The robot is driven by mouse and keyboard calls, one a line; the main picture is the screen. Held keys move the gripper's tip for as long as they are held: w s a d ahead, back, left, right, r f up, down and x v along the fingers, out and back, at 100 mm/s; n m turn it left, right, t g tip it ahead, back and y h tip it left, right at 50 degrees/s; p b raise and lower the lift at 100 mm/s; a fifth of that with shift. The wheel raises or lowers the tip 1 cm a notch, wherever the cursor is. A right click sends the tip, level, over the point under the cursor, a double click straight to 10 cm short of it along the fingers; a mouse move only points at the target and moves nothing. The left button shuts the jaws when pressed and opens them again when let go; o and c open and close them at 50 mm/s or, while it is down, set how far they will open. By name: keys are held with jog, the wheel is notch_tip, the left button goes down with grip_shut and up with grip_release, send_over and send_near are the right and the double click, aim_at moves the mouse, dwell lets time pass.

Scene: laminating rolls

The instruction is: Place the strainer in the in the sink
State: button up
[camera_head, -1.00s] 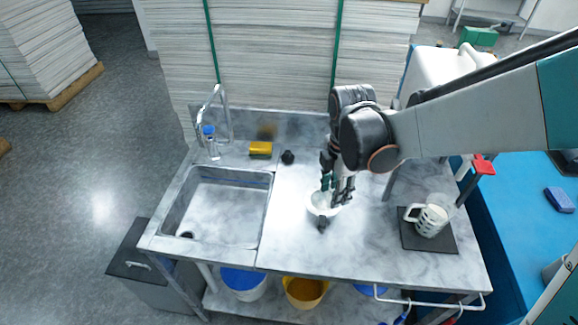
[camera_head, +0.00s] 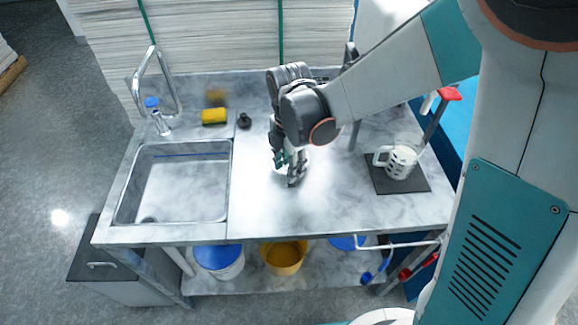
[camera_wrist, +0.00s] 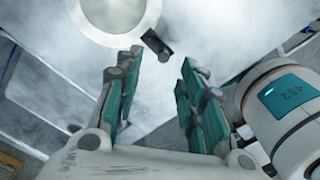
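The strainer, a round pale bowl with a short dark handle, lies on the counter right of the sink. In the head view the strainer (camera_head: 305,164) is mostly hidden behind my gripper (camera_head: 287,162). In the wrist view the strainer (camera_wrist: 112,14) is cut by the top edge, its handle pointing toward the fingers. My gripper (camera_wrist: 160,66) is open, with nothing between its teal-padded fingers. The strainer is just beyond the fingertips; I cannot tell the exact height gap. The sink (camera_head: 185,185) is a rectangular basin at the left, empty apart from its drain.
A faucet (camera_head: 155,90) and a blue-capped bottle (camera_head: 157,118) stand behind the sink.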

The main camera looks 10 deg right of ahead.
jog(key=f+b, duration=0.2)
jog(key=f, duration=0.1)
jog(key=f+b, duration=0.1)
jog(key=f, duration=0.1)
jog(key=shift+d, duration=0.3)
jog(key=shift+r, duration=0.1)
grip_shut()
